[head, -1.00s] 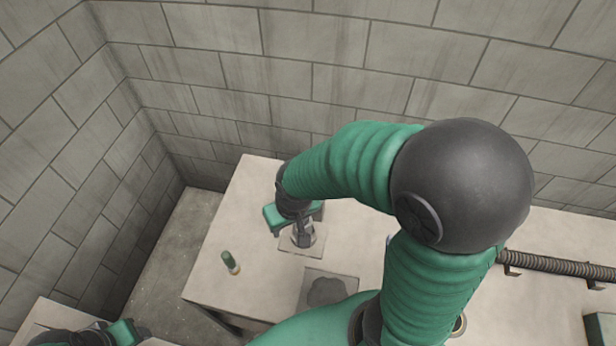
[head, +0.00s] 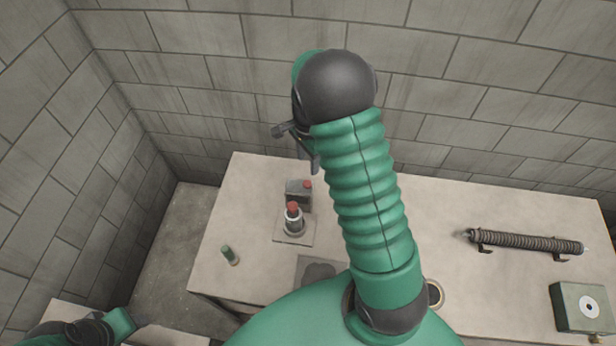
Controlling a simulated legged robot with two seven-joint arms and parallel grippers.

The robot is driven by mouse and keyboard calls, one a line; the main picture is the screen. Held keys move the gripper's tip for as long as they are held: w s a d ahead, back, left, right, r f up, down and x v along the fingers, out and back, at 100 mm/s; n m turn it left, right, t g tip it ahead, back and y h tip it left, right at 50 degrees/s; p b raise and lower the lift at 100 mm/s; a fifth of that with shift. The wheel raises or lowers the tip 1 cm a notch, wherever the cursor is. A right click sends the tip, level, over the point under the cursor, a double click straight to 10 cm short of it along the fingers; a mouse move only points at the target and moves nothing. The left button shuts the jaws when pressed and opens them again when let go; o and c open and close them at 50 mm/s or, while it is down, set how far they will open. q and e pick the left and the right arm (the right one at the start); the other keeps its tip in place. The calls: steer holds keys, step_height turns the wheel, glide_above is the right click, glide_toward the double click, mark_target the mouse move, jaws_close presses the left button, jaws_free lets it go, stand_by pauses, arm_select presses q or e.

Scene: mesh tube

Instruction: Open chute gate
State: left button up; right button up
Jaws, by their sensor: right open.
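No part is clearly recognisable as a chute gate. A grey upright cylinder with a red top (head: 293,217) stands on a square plate (head: 283,239) on the pale table. A small grey box with a red button (head: 298,196) stands right behind it. My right gripper (head: 297,148) is open and empty, raised above and behind these parts, partly hidden by its own wrist. My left gripper (head: 128,322) is at the lower left, far from them; its fingers are too unclear to read.
A small green cylinder (head: 230,255) stands on the table (head: 470,285) at left. A dark-patched plate (head: 318,271) is partly hidden by my arm. A ribbed tube (head: 525,242) rests on brackets at right. A green box with a white disc (head: 580,307) is at the right edge.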

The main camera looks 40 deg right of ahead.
mark_target(307, 182)
step_height(307, 182, down, 11)
steer(key=shift+w+r+p, duration=0.15)
steer(key=shift+r+p, duration=0.05)
steer(key=shift+p, duration=0.75)
steer(key=shift+d+f, duration=0.1)
steer(key=shift+f, duration=0.15)
steer(key=shift+a+r, duration=0.1)
steer(key=shift+a, duration=0.15)
steer(key=c, duration=0.8)
jaws_close()
steer(key=shift+d+r, duration=0.1)
steer(key=shift+d, duration=0.05)
